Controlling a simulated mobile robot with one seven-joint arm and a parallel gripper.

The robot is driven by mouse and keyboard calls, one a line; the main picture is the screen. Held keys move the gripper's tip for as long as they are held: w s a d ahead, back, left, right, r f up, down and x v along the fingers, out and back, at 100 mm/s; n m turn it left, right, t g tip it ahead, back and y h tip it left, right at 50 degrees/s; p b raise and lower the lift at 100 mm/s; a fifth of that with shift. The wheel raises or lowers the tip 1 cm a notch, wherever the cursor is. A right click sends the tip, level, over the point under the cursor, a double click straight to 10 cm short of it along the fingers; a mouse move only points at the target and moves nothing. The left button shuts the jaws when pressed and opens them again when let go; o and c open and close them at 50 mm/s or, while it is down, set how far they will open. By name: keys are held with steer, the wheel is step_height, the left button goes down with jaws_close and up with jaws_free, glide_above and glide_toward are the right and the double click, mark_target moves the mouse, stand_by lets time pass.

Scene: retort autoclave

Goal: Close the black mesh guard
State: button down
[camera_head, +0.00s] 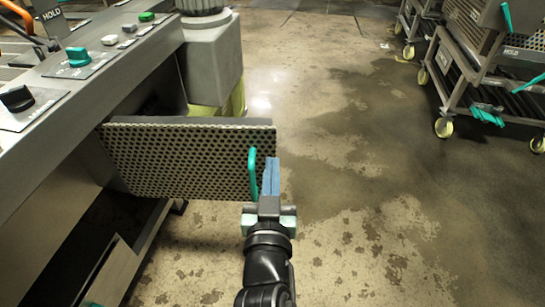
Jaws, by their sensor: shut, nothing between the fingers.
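The mesh guard (185,160) is a dark perforated panel. It stands out from the side of the grey machine, swung open to the right. A teal bar handle (252,175) stands upright at its right end. My gripper (271,172) has blue fingers pressed together, pointing away from me. They are just right of the handle, close beside it. I cannot tell whether they touch it. Nothing shows between the fingers. The guard's left end meets the machine's edge, and its hinge is not clear to see.
The machine's sloping control panel (95,65) with knobs and buttons fills the left. A grey column (213,55) stands behind the guard. Wheeled carts (480,75) with teal handles stand at the upper right. The stained floor (340,190) right of the guard is clear.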

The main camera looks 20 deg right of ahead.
mark_target(273, 146)
steer(key=shift+x, duration=1.5)
steer(key=shift+w, duration=0.1)
